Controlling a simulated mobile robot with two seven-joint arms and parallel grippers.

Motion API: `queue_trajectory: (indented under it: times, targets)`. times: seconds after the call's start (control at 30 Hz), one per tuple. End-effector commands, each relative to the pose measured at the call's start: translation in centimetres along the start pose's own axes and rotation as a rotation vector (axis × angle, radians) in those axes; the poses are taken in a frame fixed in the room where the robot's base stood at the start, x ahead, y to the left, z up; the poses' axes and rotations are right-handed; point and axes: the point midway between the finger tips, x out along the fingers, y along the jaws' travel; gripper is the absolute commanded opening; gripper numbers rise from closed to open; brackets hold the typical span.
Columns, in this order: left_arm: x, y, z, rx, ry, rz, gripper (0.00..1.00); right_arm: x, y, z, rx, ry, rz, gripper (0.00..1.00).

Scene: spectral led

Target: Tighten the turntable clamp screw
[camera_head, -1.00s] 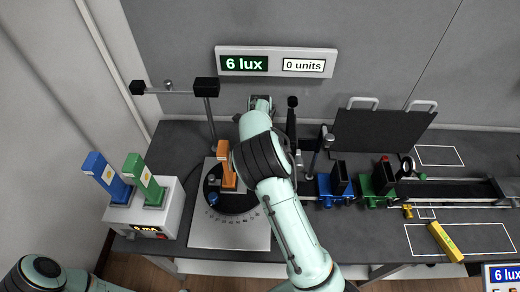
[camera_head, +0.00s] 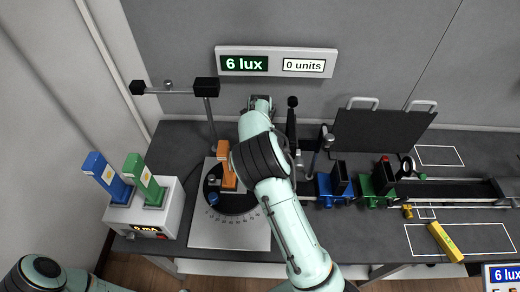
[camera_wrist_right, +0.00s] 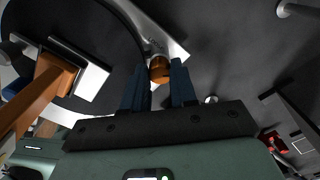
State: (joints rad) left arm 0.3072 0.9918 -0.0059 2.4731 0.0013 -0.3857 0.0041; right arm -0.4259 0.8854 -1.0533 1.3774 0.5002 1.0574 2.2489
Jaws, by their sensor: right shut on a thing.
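The turntable is a dark disc (camera_head: 236,207) with tick marks on a light grey base plate (camera_head: 230,237), left of centre in the head view. In the right wrist view, a small copper-coloured clamp screw knob (camera_wrist_right: 160,69) sits by a pale metal bracket (camera_wrist_right: 166,40) near the disc's edge. My right gripper (camera_wrist_right: 160,80) is shut on this knob, with one dark finger on each side. In the head view my right arm hides the gripper and the knob. My left arm shows only at the bottom left corner; its gripper is out of view.
An orange block (camera_head: 226,165) stands on the turntable beside my right arm. A white box (camera_head: 146,210) with blue and green modules is at left. Blue (camera_head: 333,190) and green (camera_head: 378,188) holders and a rail are at right. A yellow bar (camera_head: 446,242) lies front right.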

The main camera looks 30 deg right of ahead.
Motion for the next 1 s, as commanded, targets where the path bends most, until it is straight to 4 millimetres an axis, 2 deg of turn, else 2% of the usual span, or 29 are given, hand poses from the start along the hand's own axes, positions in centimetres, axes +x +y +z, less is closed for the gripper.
queue_trajectory:
  times: [0.17, 0.2, 0.27, 0.3, 0.67, 0.77, 1.0]
  targets:
    - [0.0, 0.0, 0.0, 0.0, 0.0, 0.0, 0.43, -0.1, -0.1, 0.0, 0.002, -0.002, -0.001, 0.0]
    - [0.0, 0.0, 0.0, 0.0, 0.0, 0.0, 0.43, -0.1, -0.1, 0.0, 0.002, -0.002, -0.001, 0.3]
    - [0.0, 0.0, 0.0, 0.0, 0.0, 0.0, 0.43, -0.1, -0.1, 0.0, 0.002, -0.002, -0.001, 0.5]
    - [0.0, 0.0, 0.0, 0.0, 0.0, 0.0, 0.43, -0.1, -0.1, 0.0, 0.001, -0.002, -0.001, 0.53]
    - [0.0, 0.0, 0.0, 0.0, 0.0, 0.0, 0.43, -0.6, 0.0, 0.1, 0.0, -0.003, 0.0, 0.53]
    - [0.0, 0.0, 0.0, 0.0, 0.0, 0.0, 0.43, -2.0, 0.0, 0.1, 0.0, -0.006, -0.001, 0.53]
    - [0.0, 0.0, 0.0, 0.0, 0.0, 0.0, 0.43, -7.4, -0.1, 0.1, -0.001, -0.007, -0.001, 0.53]
